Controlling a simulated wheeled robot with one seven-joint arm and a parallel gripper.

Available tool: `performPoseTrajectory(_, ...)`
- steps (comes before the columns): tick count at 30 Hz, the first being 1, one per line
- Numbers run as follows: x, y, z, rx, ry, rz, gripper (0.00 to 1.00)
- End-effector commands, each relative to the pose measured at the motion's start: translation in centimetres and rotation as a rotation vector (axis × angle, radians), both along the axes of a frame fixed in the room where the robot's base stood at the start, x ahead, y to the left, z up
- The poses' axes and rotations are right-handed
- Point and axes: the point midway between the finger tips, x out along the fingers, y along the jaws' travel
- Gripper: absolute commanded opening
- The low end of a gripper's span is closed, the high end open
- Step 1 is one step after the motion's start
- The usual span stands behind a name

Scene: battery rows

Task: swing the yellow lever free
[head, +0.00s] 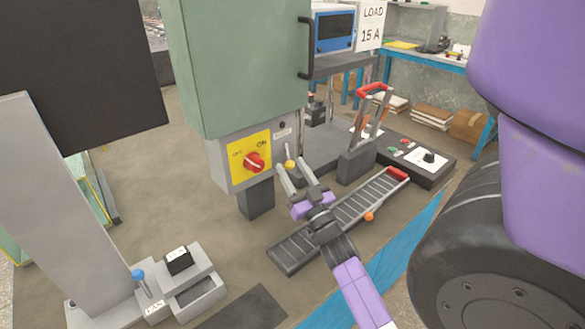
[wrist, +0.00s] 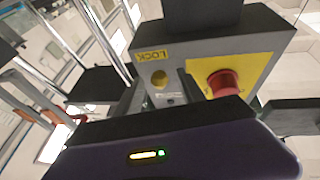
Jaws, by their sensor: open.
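My gripper (head: 289,171) is open, with one finger on each side of the knob. In the wrist view the dark fingers (wrist: 160,90) also flank it; I cannot tell whether they touch it. Any lever arm behind the knob is hidden.
A red rotary switch (head: 254,162) on a yellow plate is close to the left of my gripper. A green cabinet (head: 240,65) stands above. A ribbed grey tray (head: 355,209) lies below my arm. A red-handled frame (head: 372,120) stands to the right.

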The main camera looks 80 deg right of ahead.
Motion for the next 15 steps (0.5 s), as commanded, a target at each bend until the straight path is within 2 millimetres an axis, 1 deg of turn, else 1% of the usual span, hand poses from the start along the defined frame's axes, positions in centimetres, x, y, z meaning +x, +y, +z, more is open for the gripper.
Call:
performPoseTrajectory(10, 0.18, -0.27, 0.08, 0.001, 0.002, 0.0, 0.46)
performPoseTrajectory(14, 0.18, -0.25, 0.09, 0.001, 0.002, 0.0, 0.21)
performPoseTrajectory(15, 0.18, -0.25, 0.09, 0.001, 0.002, 0.0, 0.13)
